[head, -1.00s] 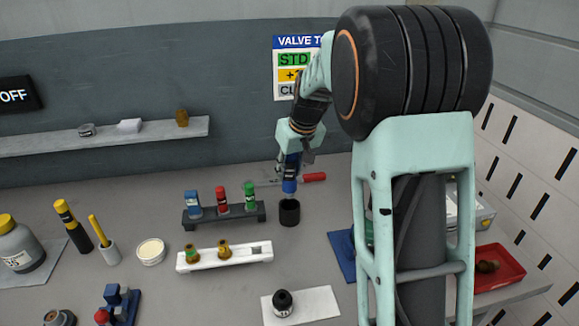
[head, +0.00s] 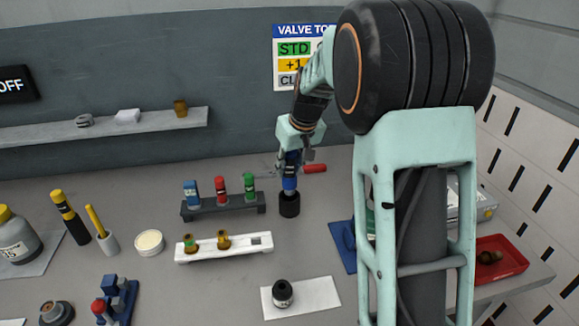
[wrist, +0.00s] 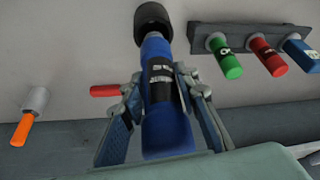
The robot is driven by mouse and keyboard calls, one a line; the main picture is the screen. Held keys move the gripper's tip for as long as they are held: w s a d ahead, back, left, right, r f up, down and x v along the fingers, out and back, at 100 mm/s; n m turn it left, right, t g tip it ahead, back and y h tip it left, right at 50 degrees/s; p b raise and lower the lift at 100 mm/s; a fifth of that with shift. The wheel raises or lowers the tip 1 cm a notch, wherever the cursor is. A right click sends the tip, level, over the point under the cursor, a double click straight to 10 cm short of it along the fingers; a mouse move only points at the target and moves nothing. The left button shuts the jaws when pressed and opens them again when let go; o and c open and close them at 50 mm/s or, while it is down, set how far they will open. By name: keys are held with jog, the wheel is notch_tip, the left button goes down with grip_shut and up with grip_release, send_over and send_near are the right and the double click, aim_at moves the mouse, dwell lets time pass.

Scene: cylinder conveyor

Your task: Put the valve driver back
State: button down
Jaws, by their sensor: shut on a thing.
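The valve driver (wrist: 165,100) is a blue cylinder with a black labelled band. My gripper (wrist: 165,115) is shut around its blue body in the wrist view, with one finger on each side. In the head view my gripper (head: 290,168) holds the driver (head: 289,184) upright over the black cup-like holder (head: 289,205). The driver's lower end meets the holder's mouth, also seen in the wrist view (wrist: 153,22). How deep it sits inside is hidden.
A dark rack (head: 222,207) with blue, red and green pieces stands close left of the holder. A white rack (head: 225,248) with brass pieces lies in front. A red-handled tool (head: 314,168) lies behind. A black-capped bottle (head: 282,293) stands nearer.

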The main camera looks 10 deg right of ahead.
aim_at(290, 185)
jog(key=shift+f+b, duration=2.6)
jog(key=shift+f, duration=0.55)
jog(key=c, duration=1.6)
grip_release()
jog(key=shift+o, duration=0.8)
jog(key=shift+f, duration=0.1)
jog(key=shift+r+p, duration=2.05)
jog(key=shift+r, duration=1.05)
jog(key=shift+s, duration=0.1)
